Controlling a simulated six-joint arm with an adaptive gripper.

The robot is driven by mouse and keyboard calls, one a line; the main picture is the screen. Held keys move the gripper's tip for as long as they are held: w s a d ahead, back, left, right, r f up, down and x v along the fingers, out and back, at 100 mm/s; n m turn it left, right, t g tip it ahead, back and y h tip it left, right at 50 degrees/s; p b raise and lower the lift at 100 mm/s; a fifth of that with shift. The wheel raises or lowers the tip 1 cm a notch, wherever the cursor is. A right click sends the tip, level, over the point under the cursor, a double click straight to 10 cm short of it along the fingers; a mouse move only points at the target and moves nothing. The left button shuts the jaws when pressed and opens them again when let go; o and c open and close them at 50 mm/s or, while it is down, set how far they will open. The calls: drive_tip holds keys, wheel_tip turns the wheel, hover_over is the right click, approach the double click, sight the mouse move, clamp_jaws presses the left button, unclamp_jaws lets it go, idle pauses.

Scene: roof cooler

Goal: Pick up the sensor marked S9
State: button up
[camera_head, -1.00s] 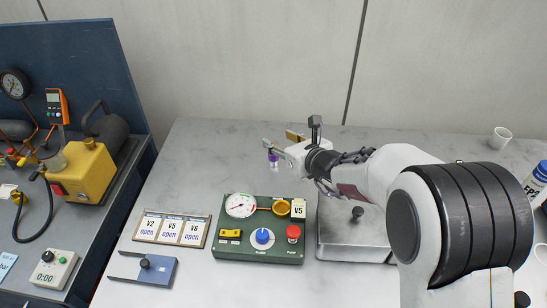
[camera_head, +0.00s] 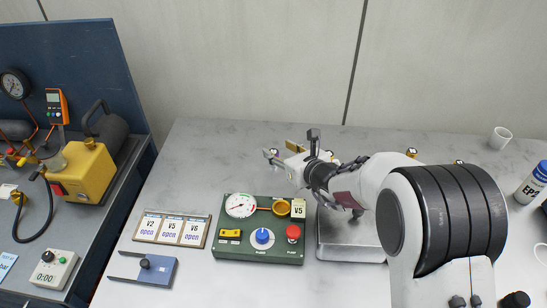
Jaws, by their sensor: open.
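My gripper (camera_head: 280,150) is open over the back of the grey worktop, its fingers pointing left. A small item with a purple part (camera_head: 273,151) shows at the left finger and is mostly hidden by it. I cannot tell whether the finger touches it. Small yellow-topped items show behind my arm, one at the right (camera_head: 412,152) and another farther right (camera_head: 459,162), both partly hidden. No S9 marking is readable, so I cannot tell which item is the sensor S9.
A green panel (camera_head: 230,252) with gauge and knobs stands in front of my gripper. Beside it are a metal plate (camera_head: 340,240) under my arm, a card holder (camera_head: 140,229) and a blue block (camera_head: 165,270). A white cup (camera_head: 500,138) stands back right. The back left worktop is clear.

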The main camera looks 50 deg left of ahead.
sight(276, 154)
wheel_tip(276, 154, down, 3)
drive_tip(key=shift+f, duration=0.15)
drive_tip(key=shift+x, duration=1.5)
drive_tip(key=shift+c, duration=0.4)
clamp_jaws()
